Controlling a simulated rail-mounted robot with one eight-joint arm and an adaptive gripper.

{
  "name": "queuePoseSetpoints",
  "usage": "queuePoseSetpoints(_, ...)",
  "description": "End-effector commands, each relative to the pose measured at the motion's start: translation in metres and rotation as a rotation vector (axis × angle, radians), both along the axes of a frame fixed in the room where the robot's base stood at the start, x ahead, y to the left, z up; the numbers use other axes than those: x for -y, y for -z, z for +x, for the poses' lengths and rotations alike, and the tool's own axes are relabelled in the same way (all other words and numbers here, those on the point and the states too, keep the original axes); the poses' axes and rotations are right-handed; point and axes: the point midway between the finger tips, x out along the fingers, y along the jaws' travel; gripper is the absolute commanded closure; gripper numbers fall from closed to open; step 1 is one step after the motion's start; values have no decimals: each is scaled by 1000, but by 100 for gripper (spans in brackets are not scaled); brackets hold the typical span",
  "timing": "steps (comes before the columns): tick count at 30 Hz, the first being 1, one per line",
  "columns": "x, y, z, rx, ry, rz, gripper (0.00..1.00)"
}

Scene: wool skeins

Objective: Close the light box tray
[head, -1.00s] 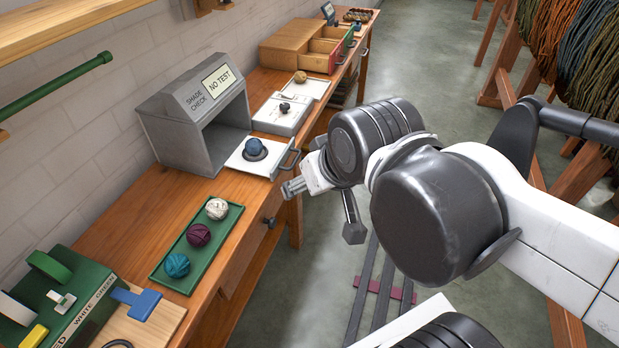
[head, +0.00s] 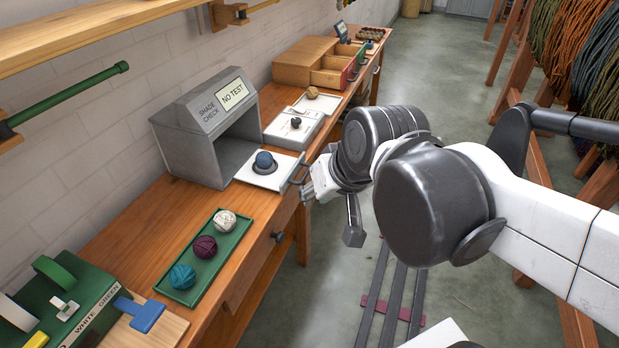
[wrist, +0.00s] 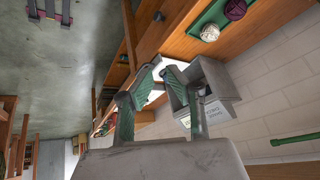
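The light box (head: 215,125) is a grey hood marked SHADE CHECK and NO TEST on the bench. Its white tray (head: 249,179) is pulled out of the front opening and carries a blue wool ball (head: 264,160) in a dark ring. A dark handle (head: 299,170) is on the tray's outer edge. My gripper (head: 308,190) is just in front of and below the handle in the picture; contact cannot be told. In the wrist view, my gripper's (wrist: 158,82) green-padded fingers stand apart, with part of the white tray (wrist: 155,68) beyond them.
A green tray (head: 180,287) with white, maroon and teal balls lies nearer on the bench. A pale scale-like box (head: 285,136) and a wooden drawer unit (head: 312,64) stand farther along. Floor rails (head: 385,285) run beside the bench; the floor there is open.

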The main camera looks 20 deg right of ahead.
Motion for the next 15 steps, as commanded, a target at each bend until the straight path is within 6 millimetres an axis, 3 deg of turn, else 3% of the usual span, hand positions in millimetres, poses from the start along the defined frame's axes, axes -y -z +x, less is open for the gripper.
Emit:
queuePoseSetpoints(3, 6, 18, 21, -36, 59, 108, 100)
queuePoseSetpoints(15, 35, 64, 89, -99, 193, 484, 100)
